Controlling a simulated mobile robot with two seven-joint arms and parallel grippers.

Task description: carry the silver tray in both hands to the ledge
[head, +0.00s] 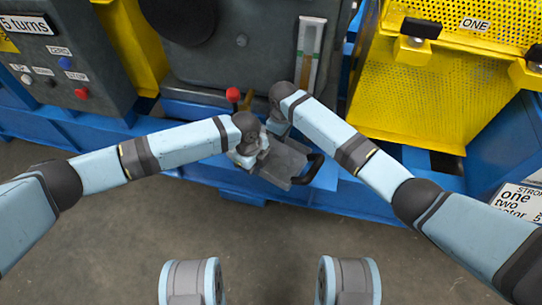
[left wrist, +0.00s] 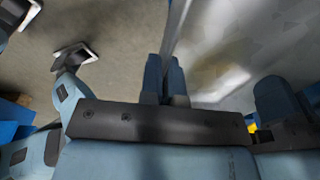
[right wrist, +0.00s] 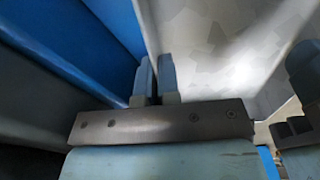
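The silver tray (head: 283,163) is tilted in the head view, low in front of the machine, with a black handle at its right end. Its bright inner face fills the right of the left wrist view (left wrist: 235,50) and of the right wrist view (right wrist: 215,45). My left gripper (head: 247,157) is at its left end; its fingers (left wrist: 165,75) are close together with the tray's thin wall between them. My right gripper's fingers (right wrist: 155,75) also close on a tray wall; my arm mostly hides them in the head view. A blue ledge (head: 195,107) runs along the machine front.
A red-knobbed lever (head: 233,95) stands just behind the tray. A control panel (head: 65,70) is at left, a yellow perforated guard (head: 420,95) at right. Open grey floor (head: 130,220) lies in front of the blue base.

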